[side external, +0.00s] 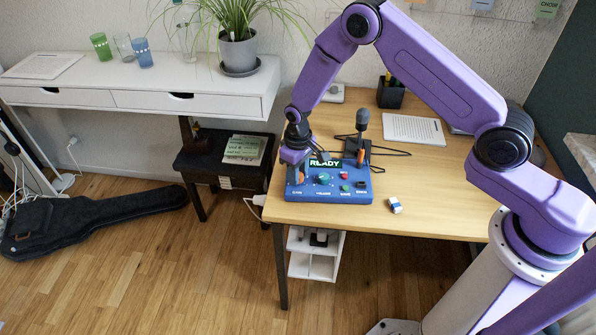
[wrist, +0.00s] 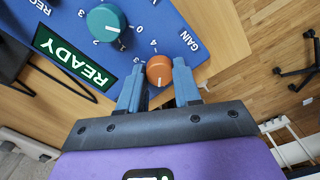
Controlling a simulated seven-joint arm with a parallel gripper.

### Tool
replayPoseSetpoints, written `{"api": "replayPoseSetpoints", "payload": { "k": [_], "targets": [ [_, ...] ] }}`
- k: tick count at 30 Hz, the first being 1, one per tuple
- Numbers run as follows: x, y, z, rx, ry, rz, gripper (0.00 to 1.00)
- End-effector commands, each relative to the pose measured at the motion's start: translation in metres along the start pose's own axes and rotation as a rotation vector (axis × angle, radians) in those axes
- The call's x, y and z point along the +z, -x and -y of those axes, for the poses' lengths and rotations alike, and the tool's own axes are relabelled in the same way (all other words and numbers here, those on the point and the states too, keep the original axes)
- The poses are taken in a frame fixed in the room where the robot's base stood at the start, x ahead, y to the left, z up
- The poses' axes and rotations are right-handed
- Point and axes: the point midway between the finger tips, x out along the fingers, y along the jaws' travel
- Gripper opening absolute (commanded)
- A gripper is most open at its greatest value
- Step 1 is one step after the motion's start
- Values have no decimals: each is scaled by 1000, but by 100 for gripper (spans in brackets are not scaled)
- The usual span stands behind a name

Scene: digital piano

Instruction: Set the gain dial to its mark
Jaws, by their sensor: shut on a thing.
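The blue control panel (side external: 333,196) lies near the desk's front left corner, with a lit READY display (side external: 325,162). Its orange gain dial (wrist: 159,72), beside the word GAIN, sits between the two fingers of my gripper (wrist: 159,66) in the wrist view. My gripper is shut on this dial. A short pale pointer line shows on the dial's side nearest the gripper body. Scale digits, including a 4, are printed beside it; part of the scale is hidden, and I cannot make out the target mark. In the side view my gripper (side external: 296,171) is at the panel's left end.
A larger teal dial (wrist: 106,22) sits beside the gain dial. A red button (side external: 344,175), a green button (side external: 345,188) and a black switch (side external: 361,184) are further right. A microphone (side external: 362,118) stands behind the panel. A small eraser-like block (side external: 395,205) lies right of it.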

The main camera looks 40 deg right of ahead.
Motion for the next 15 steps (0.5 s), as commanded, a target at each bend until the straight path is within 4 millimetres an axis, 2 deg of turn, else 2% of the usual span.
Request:
{"api": "replayPoseSetpoints", "payload": {
  "k": [15],
  "targets": [
    [-1,1,0,1,491,-3,3]
  ]
}}
